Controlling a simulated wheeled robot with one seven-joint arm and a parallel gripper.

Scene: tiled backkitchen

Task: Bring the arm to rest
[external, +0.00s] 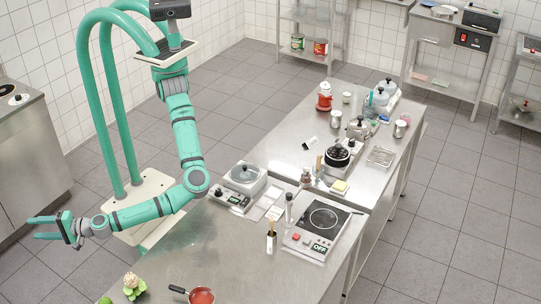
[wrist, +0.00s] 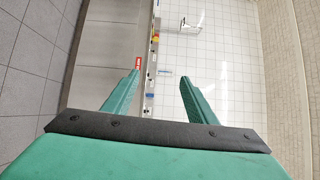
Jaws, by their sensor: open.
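My gripper (external: 42,227) is at the left of the external view, off the left side of the steel counter and level with its near part. Its two green fingers are apart with nothing between them. In the wrist view my gripper (wrist: 158,85) also shows open and empty, with a grey tiled floor at the left and a white tiled wall behind the fingers. My arm is bent, with its elbow hanging beside the counter's left edge.
The steel counter (external: 200,243) carries a pan with red contents (external: 201,297), a cauliflower (external: 131,281), a hot plate (external: 321,222) and a scale-like appliance (external: 240,188). Another steel cabinet (external: 28,150) stands at the far left. Open floor lies around my gripper.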

